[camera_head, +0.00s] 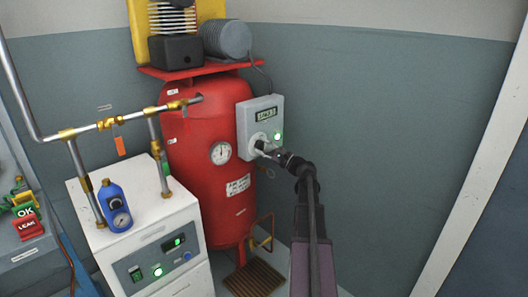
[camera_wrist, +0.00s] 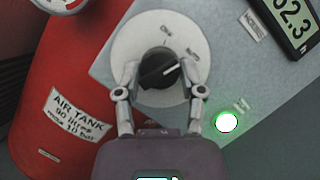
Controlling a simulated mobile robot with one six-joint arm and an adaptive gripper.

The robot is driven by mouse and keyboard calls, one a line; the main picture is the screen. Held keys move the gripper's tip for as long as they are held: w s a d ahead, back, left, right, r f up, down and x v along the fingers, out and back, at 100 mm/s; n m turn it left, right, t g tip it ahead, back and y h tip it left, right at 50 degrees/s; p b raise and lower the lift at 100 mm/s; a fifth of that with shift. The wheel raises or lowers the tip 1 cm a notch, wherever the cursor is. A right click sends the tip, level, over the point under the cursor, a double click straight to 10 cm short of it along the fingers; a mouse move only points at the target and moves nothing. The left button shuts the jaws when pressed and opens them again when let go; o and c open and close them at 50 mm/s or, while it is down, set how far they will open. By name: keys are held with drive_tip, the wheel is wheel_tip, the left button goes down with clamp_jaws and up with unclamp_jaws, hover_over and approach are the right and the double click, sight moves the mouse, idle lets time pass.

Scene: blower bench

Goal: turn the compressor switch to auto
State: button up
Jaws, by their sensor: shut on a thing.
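The compressor switch is a black rotary knob (camera_wrist: 158,70) on a round white plate (camera_wrist: 124,46), seen in the wrist view. A pale line on the knob points to the upper right. Small labels sit around the plate's top and right, too blurred to read surely. My gripper (camera_wrist: 156,84) has one finger on each side of the knob and is shut on it. In the head view my gripper (camera_head: 264,148) reaches the lower part of the grey switch box (camera_head: 246,118) and hides the knob.
A lit green lamp (camera_wrist: 227,122) and a digital display (camera_wrist: 290,18) are on the box. The red air tank (camera_head: 195,165) with a gauge (camera_head: 220,153) stands behind. A white cabinet (camera_head: 150,208), pipes (camera_head: 88,180) and a blue filter (camera_head: 115,205) are left. The wall at right is bare.

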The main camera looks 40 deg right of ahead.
drive_tip(key=shift+w+a+m+t+h+b, duration=0.1)
drive_tip(key=shift+m+t+h+b, duration=0.4)
drive_tip(key=shift+m, duration=1.2)
drive_tip(key=o, duration=1.1)
drive_tip(key=shift+o, duration=0.2)
